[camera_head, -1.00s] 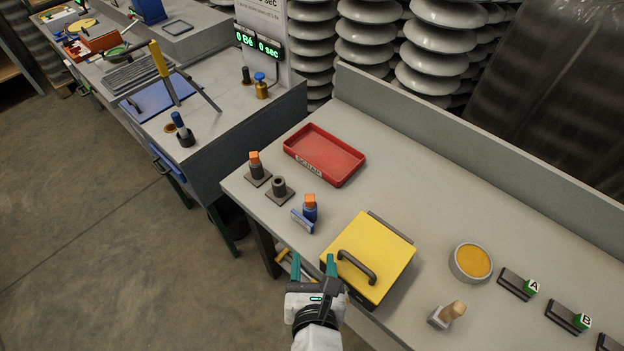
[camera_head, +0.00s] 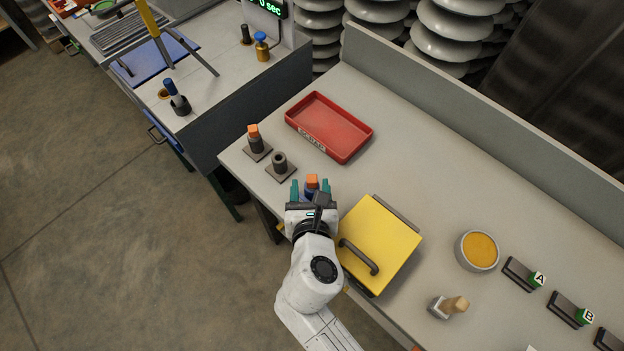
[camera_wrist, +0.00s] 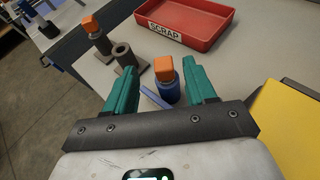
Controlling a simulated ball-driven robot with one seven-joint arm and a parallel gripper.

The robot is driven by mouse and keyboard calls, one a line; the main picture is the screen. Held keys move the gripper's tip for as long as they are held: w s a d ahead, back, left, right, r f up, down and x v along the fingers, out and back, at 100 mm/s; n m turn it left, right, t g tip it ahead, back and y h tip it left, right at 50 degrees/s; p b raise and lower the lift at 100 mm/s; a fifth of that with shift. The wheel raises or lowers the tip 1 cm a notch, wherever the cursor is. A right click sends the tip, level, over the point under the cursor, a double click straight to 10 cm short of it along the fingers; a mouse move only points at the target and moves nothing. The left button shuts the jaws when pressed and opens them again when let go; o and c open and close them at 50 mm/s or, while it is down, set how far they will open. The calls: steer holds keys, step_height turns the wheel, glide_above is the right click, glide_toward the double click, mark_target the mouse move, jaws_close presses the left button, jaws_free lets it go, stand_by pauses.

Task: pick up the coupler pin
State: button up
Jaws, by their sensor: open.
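A blue pin with an orange top (camera_head: 312,180) stands on the grey bench, and I take it to be the coupler pin. In the wrist view the pin (camera_wrist: 168,85) is between the two teal fingers of my gripper (camera_wrist: 160,68), a little ahead of the palm. My gripper (camera_head: 309,187) is open, with a gap between the pin and each finger. A second orange-topped dark pin (camera_head: 254,138) stands in a square base to the left. Beside it is an empty dark socket (camera_head: 280,162) on a square base.
A red scrap tray (camera_head: 330,125) lies beyond the pins. A yellow lid with a handle (camera_head: 385,245) is close on the right of my gripper. A bowl (camera_head: 477,250) and a wooden-handled tool (camera_head: 447,305) stand farther right. The middle of the bench is clear.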

mark_target(312, 180)
steer(key=shift+d+x, duration=0.2)
steer(key=shift+x, duration=1.8)
steer(key=shift+c, duration=0.3)
jaws_close()
